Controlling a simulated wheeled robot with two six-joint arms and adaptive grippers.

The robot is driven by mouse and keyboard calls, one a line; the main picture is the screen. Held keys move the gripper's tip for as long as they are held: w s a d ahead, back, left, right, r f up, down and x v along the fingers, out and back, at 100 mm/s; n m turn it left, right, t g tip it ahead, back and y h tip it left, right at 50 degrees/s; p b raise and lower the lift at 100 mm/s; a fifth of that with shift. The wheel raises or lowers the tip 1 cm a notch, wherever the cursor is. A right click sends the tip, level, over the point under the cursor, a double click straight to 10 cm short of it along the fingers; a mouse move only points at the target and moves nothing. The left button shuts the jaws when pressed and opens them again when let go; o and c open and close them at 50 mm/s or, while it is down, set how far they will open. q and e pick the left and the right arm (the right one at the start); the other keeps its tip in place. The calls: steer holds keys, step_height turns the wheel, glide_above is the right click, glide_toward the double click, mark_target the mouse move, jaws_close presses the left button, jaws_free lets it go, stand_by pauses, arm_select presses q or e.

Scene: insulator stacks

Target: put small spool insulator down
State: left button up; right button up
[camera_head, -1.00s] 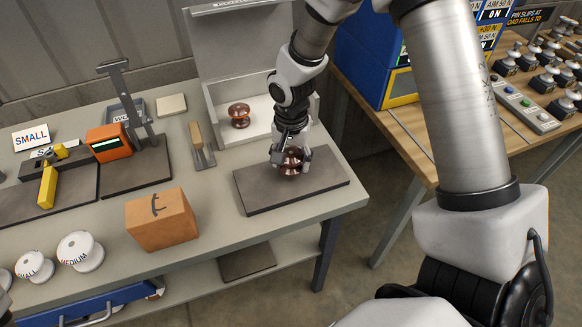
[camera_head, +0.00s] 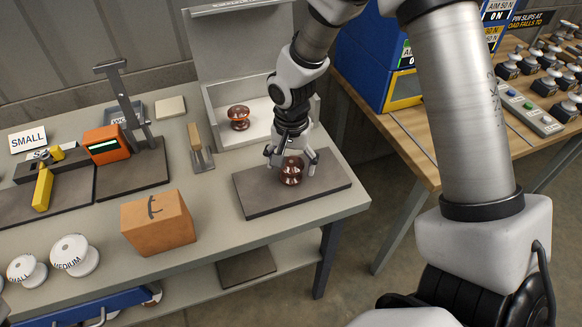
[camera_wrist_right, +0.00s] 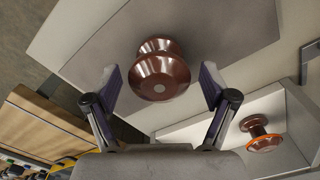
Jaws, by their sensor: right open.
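A small brown spool insulator (camera_head: 291,171) stands upright on the dark grey mat (camera_head: 262,203) at the right end of the bench. It also shows in the right wrist view (camera_wrist_right: 160,76), ahead of my fingertips. My right gripper (camera_head: 292,160) is just above and behind it. Its fingers are spread apart, one to each side of the spool, and nothing is held between them. In the right wrist view my right gripper (camera_wrist_right: 160,85) shows clear gaps between both fingers and the spool. My left gripper is not in view.
A second brown spool (camera_head: 238,118) sits in the open white box (camera_head: 215,97) behind the mat. An orange block (camera_head: 157,222) stands left of the mat. An orange-headed gauge (camera_head: 107,144) and white weights (camera_head: 75,255) are farther left. The mat is otherwise clear.

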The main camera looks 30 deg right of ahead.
mark_target(291, 162)
step_height(291, 162, up, 10)
steer(key=shift+r, duration=0.25)
